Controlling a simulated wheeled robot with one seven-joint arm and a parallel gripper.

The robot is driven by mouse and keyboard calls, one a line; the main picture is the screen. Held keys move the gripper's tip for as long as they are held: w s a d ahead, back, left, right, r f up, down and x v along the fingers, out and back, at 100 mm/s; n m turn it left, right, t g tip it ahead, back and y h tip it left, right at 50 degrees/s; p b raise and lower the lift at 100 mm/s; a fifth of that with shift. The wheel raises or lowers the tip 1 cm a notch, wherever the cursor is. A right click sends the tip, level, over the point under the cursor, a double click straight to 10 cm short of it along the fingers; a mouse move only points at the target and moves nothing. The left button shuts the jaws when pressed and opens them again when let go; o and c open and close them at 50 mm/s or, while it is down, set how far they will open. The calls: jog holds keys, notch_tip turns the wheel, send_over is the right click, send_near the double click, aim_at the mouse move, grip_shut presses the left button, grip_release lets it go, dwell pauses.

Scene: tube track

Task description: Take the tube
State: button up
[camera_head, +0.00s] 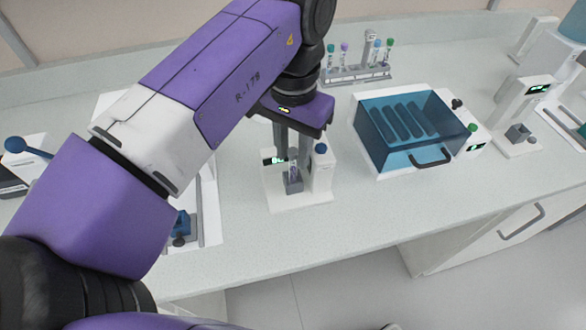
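A tube (293,169) stands upright in the small grey holder (293,184) of a white device (310,197) on the bench. My gripper (293,153) points down over this device from above. Its two grey fingers appear spread, one on each side of the tube's top, with a gap between them. I cannot tell whether either finger touches the tube. The arm and purple hand hide the device's back part. More tubes with green, purple and blue caps stand in a grey rack (345,77) at the back of the bench.
A blue see-through lidded box (407,130) with a dark handle stands right of the device. Another white device (515,120) is at the far right. A white tray (211,215) with a blue part lies to the left, partly behind my arm. The front of the bench is clear.

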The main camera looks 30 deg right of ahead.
jog(key=shift+f, duration=0.35)
jog(key=shift+c, duration=0.4)
grip_shut()
jog(key=shift+r, duration=0.1)
